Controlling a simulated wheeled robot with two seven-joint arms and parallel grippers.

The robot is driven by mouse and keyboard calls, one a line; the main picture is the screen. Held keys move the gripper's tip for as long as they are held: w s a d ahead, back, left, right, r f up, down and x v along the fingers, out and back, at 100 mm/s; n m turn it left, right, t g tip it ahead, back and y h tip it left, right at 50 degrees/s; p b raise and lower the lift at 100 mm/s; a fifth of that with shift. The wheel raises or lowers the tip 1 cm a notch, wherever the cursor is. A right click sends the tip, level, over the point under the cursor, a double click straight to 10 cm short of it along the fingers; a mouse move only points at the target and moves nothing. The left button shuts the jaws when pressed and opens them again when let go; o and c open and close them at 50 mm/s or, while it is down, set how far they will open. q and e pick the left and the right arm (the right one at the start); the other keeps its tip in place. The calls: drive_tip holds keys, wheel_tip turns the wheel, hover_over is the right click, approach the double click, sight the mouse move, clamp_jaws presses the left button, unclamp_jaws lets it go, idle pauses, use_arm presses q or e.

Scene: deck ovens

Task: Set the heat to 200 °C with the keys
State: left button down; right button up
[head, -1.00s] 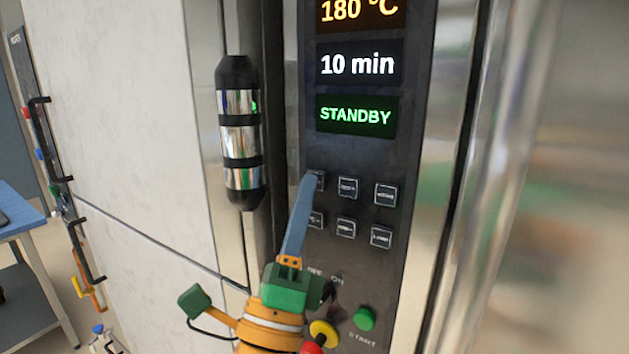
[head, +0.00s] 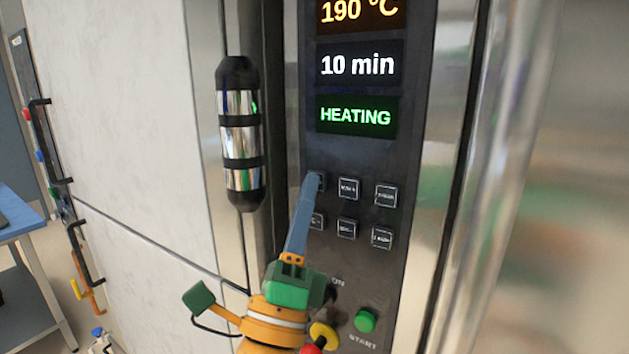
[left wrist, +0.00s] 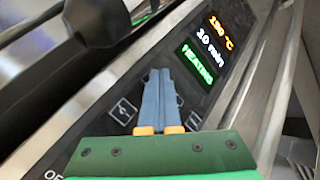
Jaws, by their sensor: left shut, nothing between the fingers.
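The control panel shows a heat display (head: 360,11) reading 190 °C, a time display (head: 358,65) reading 10 min and a green status display (head: 355,116) reading HEATING. Below are two rows of small square keys (head: 348,189). My left gripper (head: 313,178) is shut and empty, its blue fingers together. Its tips are at the upper-left key (head: 322,180), covering most of it; I cannot tell whether they touch it. In the left wrist view the fingers (left wrist: 160,75) point up the panel, with a key (left wrist: 123,111) to their left. My right gripper is not in view.
A black and chrome cylindrical handle (head: 240,135) stands left of the panel. A green START button (head: 365,320) is below the keys, right of my gripper. A blue-topped table (head: 20,225) is at the far left.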

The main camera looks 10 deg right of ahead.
use_arm(q)
drive_tip(key=shift+s+a+p, duration=0.35)
drive_tip(key=shift+s+a, duration=0.1)
drive_tip(key=shift+s, duration=0.15)
drive_tip(key=shift+w+d, duration=0.15)
drive_tip(key=shift+w+d, duration=0.1)
drive_tip(key=shift+w, duration=0.1)
drive_tip(key=shift+w+d+b, duration=0.2)
drive_tip(key=shift+w+b, duration=0.1)
drive_tip(key=shift+b, duration=0.15)
idle(0.6)
drive_tip(key=shift+s, duration=0.1)
idle(0.3)
drive_tip(key=shift+s+a+p, duration=0.45)
drive_tip(key=shift+s, duration=0.1)
